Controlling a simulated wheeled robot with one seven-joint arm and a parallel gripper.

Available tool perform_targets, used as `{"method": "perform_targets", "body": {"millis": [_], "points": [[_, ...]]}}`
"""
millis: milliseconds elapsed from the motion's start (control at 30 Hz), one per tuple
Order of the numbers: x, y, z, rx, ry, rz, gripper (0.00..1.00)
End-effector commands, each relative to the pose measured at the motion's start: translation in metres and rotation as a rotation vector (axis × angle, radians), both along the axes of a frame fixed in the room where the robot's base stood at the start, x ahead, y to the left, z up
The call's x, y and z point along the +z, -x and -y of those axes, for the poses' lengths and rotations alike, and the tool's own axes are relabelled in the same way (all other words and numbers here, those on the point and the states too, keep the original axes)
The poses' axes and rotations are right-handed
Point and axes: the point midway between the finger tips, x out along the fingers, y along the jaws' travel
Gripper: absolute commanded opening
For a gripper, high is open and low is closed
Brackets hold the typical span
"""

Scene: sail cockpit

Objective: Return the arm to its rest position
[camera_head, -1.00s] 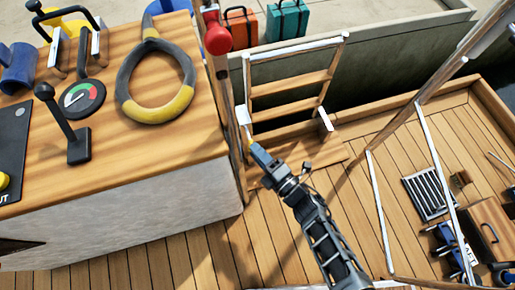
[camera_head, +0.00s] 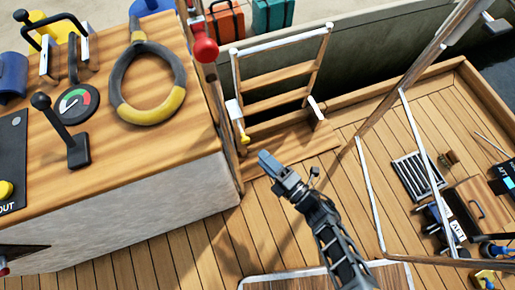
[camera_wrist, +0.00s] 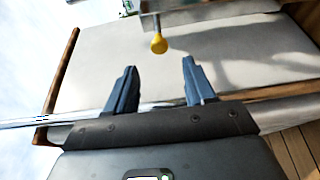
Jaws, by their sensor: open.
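My gripper (camera_head: 268,163) is at the end of my dark arm, over the wooden deck in front of the ladder. In the wrist view my gripper (camera_wrist: 160,85) has its two blue-grey fingers apart, with nothing between them. A small yellow knob (camera_wrist: 159,44) hangs on a short stem beyond the fingertips, apart from them. In the head view the yellow knob (camera_head: 244,139) shows at the ladder's lower left, above and left of my gripper.
A wooden ladder (camera_head: 275,101) stands behind my gripper. A console (camera_head: 120,215) with levers and a black-yellow ring (camera_head: 150,112) is on the left. A white rail (camera_head: 372,195), a grate (camera_head: 418,176) and a wooden box (camera_head: 480,203) are right. Deck boards (camera_head: 215,255) between are clear.

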Motion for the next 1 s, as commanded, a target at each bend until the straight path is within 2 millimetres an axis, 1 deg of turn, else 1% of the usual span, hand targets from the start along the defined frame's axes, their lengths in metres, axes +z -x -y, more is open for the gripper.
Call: {"method": "perform_targets", "body": {"millis": [100,200,800,867,967,1000], "points": [[0.001,0.008,0.006,0.000,0.000,-0.001,0.54],[0.000,0.011,0.008,0.001,-0.001,-0.001,0.54],[0.000,0.012,0.009,-0.003,-0.005,-0.003,0.54],[0.002,0.016,0.009,-0.017,-0.021,-0.013,0.54],[0.010,0.032,0.010,-0.067,-0.081,-0.051,0.54],[0.015,0.040,0.012,-0.096,-0.119,-0.075,0.54]]}}
